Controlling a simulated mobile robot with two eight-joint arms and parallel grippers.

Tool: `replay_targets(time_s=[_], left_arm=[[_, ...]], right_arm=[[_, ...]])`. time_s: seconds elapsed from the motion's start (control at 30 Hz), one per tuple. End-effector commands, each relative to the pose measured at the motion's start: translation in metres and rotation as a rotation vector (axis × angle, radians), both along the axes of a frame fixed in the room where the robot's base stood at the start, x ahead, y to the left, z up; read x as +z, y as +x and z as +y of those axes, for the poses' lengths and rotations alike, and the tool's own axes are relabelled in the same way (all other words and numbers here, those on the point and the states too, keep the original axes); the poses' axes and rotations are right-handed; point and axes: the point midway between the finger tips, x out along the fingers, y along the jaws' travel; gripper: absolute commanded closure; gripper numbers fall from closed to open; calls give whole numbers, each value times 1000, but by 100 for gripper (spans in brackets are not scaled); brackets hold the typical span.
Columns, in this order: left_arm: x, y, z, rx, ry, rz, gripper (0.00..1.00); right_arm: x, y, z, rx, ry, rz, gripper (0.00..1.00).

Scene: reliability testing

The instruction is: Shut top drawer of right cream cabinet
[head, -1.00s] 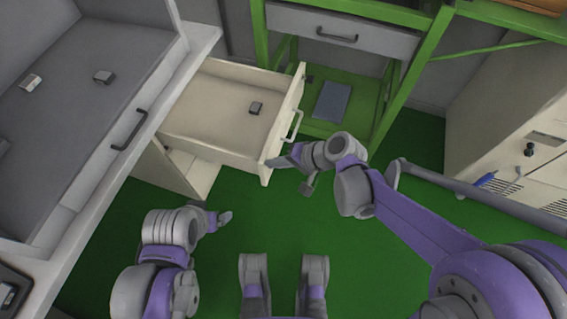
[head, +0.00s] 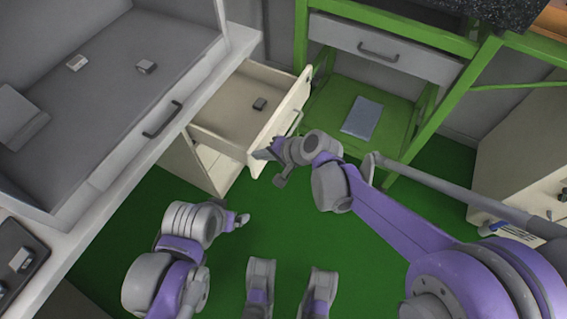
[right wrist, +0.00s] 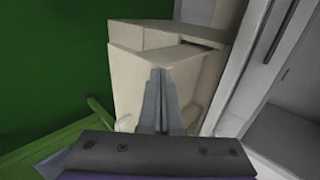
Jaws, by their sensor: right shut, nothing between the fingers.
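The cream cabinet (head: 186,168) stands under the grey-topped counter. My right gripper (head: 263,154) is shut and empty, at the near end of the drawer front. In the right wrist view the shut fingers (right wrist: 160,75) point at the top edge of the drawer front (right wrist: 140,80) and seem to touch it. My left gripper (head: 242,219) hangs over the green floor, away from the drawer; its jaw gap is unclear.
A green frame table (head: 440,95) with a grey drawer (head: 385,50) stands behind, with a grey-blue panel (head: 362,118) on its lower shelf. Another cream cabinet (head: 515,150) is at right. The counter (head: 100,235) edges the left. Green floor lies open between.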

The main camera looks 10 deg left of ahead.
Motion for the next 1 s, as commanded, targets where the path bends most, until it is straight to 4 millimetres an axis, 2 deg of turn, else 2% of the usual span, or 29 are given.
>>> replay_targets(time_s=[0.03,0.1,0.5,0.7,1.0], left_arm=[[0,0,0,0,0,0,9],[0,0,0,0,0,0,9],[3,0,0,0,0,-1,9],[5,0,0,0,0,-2,9],[7,-1,0,0,0,-2,9]], right_arm=[[0,4,16,6,-1,-2,100],[0,10,34,5,1,-1,100],[0,44,135,2,-1,-2,100],[0,56,172,0,0,-1,100],[0,65,198,-1,-1,0,100]])
